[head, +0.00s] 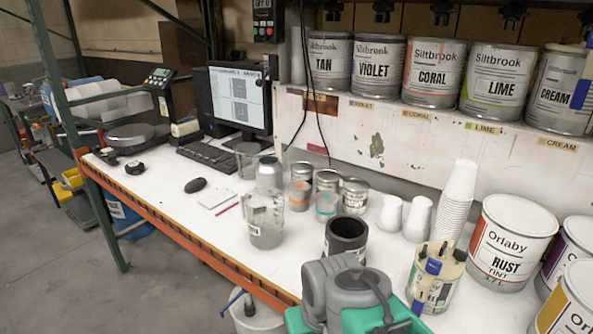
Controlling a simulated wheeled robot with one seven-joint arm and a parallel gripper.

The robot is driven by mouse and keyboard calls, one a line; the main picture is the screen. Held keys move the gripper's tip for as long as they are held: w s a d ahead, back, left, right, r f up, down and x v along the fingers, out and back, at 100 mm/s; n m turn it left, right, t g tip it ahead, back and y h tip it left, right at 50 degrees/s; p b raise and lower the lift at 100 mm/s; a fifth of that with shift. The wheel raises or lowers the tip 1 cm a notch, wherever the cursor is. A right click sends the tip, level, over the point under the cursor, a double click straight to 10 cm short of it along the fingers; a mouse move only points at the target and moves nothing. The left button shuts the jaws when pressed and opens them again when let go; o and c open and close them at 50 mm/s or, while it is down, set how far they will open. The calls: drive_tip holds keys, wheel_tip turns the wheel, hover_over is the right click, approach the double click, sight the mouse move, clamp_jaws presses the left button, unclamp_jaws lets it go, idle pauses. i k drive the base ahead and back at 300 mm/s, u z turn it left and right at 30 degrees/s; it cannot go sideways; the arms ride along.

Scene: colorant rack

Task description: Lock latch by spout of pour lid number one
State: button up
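A can with a cream pour lid (440,257) stands on the bench at the lower right. Blue latches show on it: an upper one (433,267) near the rim and another strip lower on the front. I cannot read a lid number, nor tell whether the latches are locked. A second blue latch piece (582,93) shows at the far right edge of the shelf, on or in front of the CREAM can; its lid is cut off by the frame. I cannot make out my gripper's fingers in this view.
A RUST can (510,243) and other cans crowd the right. A black cup (346,239), clear beaker (265,222), small tins and white cup stack (457,200) stand nearby. A grey and green shape fills the bottom centre. The bench's front left is mostly clear.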

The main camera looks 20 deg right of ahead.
sight(460, 254)
drive_tip(key=z, duration=1.2)
drive_tip(key=k, duration=0.6)
drive_tip(key=z, duration=0.05)
drive_tip(key=i, duration=0.5)
